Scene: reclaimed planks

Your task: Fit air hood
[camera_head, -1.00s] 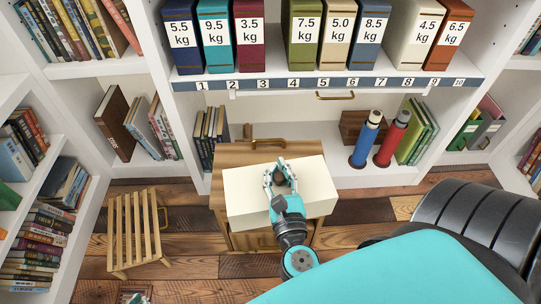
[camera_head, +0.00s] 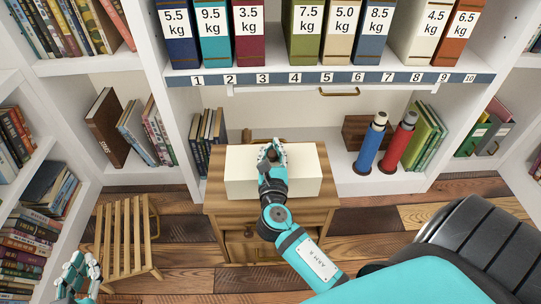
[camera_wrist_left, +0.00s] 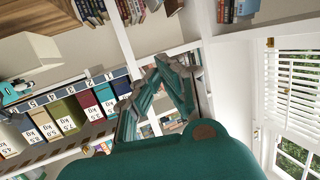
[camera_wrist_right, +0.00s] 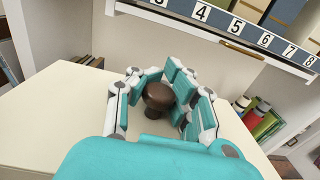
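The air hood is a cream box (camera_head: 303,172) with a dark brown round knob on top. It sits over the top of a small wooden cabinet (camera_head: 270,222), nearly square to the front edge; whether it rests there or hovers is unclear. My right gripper (camera_head: 270,152) has its fingers closed around the knob (camera_wrist_right: 157,98), which shows between them in the right wrist view. My left gripper (camera_head: 78,272) is low at the left, empty and far from the hood. Its fingertips come near each other in the left wrist view (camera_wrist_left: 167,66).
A slatted wooden stool (camera_head: 127,235) stands on the plank floor at left. Blue (camera_head: 370,144) and red (camera_head: 397,142) bottles stand on the low shelf at right. Weight-labelled binders line the shelf above the numbered strip (camera_head: 330,78). Bookcases close in the left side.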

